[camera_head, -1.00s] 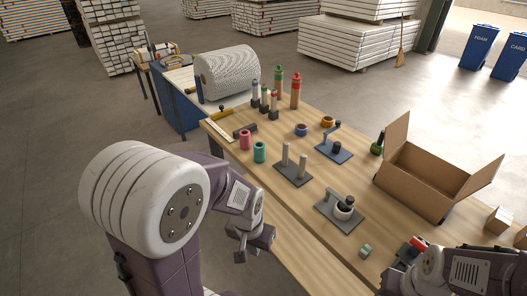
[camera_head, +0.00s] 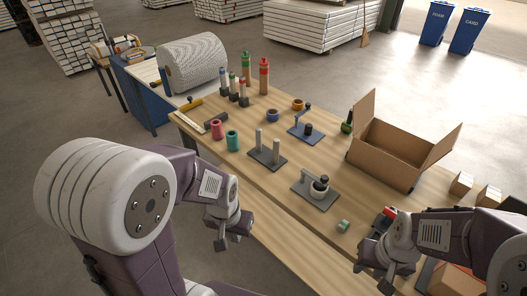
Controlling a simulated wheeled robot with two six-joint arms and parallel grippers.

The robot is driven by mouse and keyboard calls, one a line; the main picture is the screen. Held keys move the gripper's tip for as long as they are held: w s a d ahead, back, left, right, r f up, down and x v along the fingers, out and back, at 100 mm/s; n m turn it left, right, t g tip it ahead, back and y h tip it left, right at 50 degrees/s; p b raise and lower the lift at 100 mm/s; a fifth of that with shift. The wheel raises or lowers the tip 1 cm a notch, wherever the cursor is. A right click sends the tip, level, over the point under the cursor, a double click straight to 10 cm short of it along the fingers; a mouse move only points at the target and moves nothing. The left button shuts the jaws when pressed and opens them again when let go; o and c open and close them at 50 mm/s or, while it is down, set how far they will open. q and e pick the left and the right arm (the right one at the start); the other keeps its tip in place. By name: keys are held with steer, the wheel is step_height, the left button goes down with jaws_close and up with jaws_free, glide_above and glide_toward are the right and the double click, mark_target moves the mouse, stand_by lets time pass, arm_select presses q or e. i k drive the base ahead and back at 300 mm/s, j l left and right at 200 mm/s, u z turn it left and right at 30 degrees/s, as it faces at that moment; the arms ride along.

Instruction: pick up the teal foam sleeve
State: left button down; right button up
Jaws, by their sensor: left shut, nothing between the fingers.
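The teal foam sleeve (camera_head: 232,141) is a short upright hollow cylinder near the left edge of the workbench (camera_head: 225,165). A pink sleeve (camera_head: 216,129) stands just behind it to the left. My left gripper (camera_head: 233,238) is shut and empty, in front of the bench's near-left edge and below the teal sleeve in the picture, clearly apart from it. My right gripper (camera_head: 372,279) is at the lower right by the bench's near side, far from the sleeve. Its fingers are too unclear to tell their opening.
A two-post stand (camera_head: 267,156) is right of the sleeve. A plate with a white ring (camera_head: 315,192), a blue fixture (camera_head: 306,132), tape rolls (camera_head: 272,115), bottles (camera_head: 264,76) and an open cardboard box (camera_head: 390,153) occupy the bench. A mesh roll (camera_head: 193,62) lies beyond.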

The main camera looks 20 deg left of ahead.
mark_target(232, 141)
steer(key=i+j+z, duration=0.3)
steer(key=j, duration=0.3)
steer(key=i+j+z, duration=0.15)
steer(key=i+j, duration=0.15)
steer(key=i+j+z, duration=0.15)
steer(key=j, duration=0.2)
steer(key=i+j+z, duration=0.15)
steer(key=j, duration=0.2)
